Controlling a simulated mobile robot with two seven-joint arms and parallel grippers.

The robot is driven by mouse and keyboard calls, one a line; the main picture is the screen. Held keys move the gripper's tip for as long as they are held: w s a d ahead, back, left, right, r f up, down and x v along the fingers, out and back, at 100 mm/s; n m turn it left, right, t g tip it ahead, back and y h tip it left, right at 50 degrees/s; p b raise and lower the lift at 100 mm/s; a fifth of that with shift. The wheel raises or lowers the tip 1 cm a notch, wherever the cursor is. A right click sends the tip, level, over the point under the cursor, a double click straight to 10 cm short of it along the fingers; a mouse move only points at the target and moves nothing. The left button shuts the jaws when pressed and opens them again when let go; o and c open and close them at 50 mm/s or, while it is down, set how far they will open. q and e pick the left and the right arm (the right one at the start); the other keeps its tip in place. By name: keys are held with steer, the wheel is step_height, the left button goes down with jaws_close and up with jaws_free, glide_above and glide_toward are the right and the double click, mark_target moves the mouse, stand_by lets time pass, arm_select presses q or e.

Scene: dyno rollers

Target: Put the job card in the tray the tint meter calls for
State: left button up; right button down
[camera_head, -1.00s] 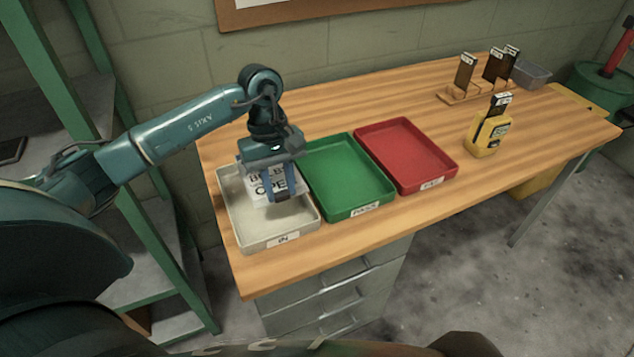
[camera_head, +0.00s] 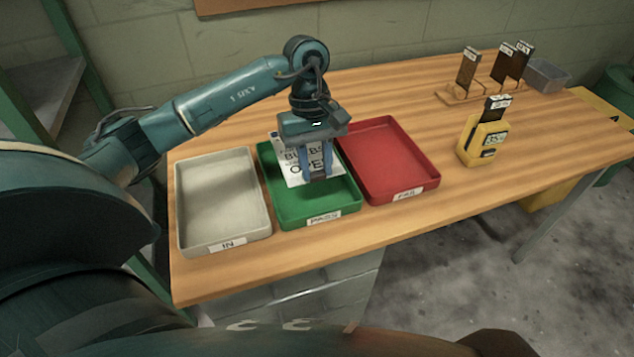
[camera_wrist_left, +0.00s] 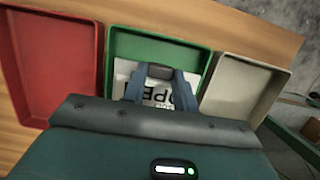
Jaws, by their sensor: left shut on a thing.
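The white job card (camera_head: 295,165) with large black print is held by my left gripper (camera_head: 318,177), which is shut on it over the green tray (camera_head: 288,220). The card also shows in the left wrist view (camera_wrist_left: 125,69) against the green tray (camera_wrist_left: 165,40). I cannot tell whether the card touches the tray floor. The green tray's label appears to read PASS. The red tray (camera_head: 385,165) beside it appears labelled FAIL. The yellow tint meter (camera_head: 478,148) stands on the bench with a dark sample in its top; its display seems to show 35 with a percent sign. My right gripper is not seen.
The empty cream tray (camera_head: 222,200), labelled IN, lies left of the green one. A wooden rack (camera_head: 462,93) with dark tint samples and a grey bin (camera_head: 547,75) stand at the back right. Bare bench lies between the red tray and the meter.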

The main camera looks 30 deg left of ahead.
mark_target(317, 206)
arm_select(q)
step_height(317, 206, down, 8)
steer(key=shift+r, duration=0.1)
stand_by(0.4)
steer(key=o, duration=0.8)
steer(key=shift+o, duration=0.2)
steer(key=shift+r, duration=0.2)
steer(key=v, duration=1.1)
steer(key=shift+a+r, duration=0.1)
steer(key=shift+r, duration=0.2)
